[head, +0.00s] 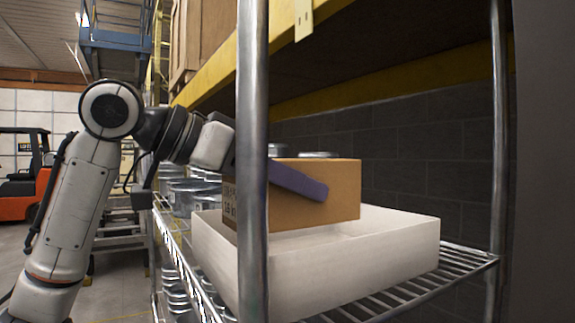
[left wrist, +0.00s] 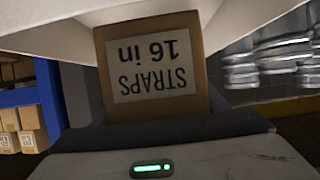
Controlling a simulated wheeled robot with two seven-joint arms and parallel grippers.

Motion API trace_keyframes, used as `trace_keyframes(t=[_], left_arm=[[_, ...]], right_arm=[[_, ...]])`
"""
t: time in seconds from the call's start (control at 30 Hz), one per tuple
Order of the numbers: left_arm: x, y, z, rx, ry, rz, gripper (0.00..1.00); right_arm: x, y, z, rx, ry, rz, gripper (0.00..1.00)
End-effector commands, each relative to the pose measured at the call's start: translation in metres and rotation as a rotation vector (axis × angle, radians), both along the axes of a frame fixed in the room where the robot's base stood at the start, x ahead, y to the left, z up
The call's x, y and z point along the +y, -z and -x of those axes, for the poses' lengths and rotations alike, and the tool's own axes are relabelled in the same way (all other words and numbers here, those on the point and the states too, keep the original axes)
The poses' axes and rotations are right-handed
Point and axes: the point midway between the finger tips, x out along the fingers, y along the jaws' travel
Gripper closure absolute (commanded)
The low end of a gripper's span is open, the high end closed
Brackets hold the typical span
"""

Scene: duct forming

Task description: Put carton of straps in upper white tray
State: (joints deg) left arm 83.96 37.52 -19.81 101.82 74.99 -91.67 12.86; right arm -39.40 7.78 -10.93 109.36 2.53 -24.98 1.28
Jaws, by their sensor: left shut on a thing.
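The brown carton of straps (head: 335,192) is over the white tray (head: 330,266) on the wire shelf, its lower part behind the tray's near rim. I cannot tell whether it touches the tray's floor. My left gripper (head: 297,181) is shut on the carton, with a dark purple finger along its near side. In the left wrist view the carton (left wrist: 192,50) shows its label "STRAPS 16 in" upside down between the fingers, and the white tray (left wrist: 60,38) spans the top. The carton's left end is partly hidden by a shelf post. My right gripper is out of view.
A metal shelf post (head: 253,150) stands in front of my left wrist and the tray. Another post (head: 498,130) is at the right. A yellow beam (head: 400,88) runs above the carton. Metal cans (head: 180,196) stand left of the tray. Bare wire shelf (head: 455,268) shows at right.

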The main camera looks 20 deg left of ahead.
Motion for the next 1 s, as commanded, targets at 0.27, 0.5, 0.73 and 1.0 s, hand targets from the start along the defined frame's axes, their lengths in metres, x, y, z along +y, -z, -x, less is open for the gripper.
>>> trace_keyframes(t=[0.27,0.5,0.73,1.0], left_arm=[[0.000,0.026,0.000,-0.003,-0.001,0.002,0.68],[0.000,0.046,0.000,-0.006,-0.001,0.003,0.68],[0.000,0.052,0.000,-0.006,-0.001,0.003,0.68],[0.000,0.052,0.001,-0.006,-0.001,0.003,0.68]], right_arm=[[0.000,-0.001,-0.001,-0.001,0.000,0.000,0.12],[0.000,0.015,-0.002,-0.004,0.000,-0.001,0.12],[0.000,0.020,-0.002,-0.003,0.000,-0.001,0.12],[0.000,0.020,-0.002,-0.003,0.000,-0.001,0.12]])
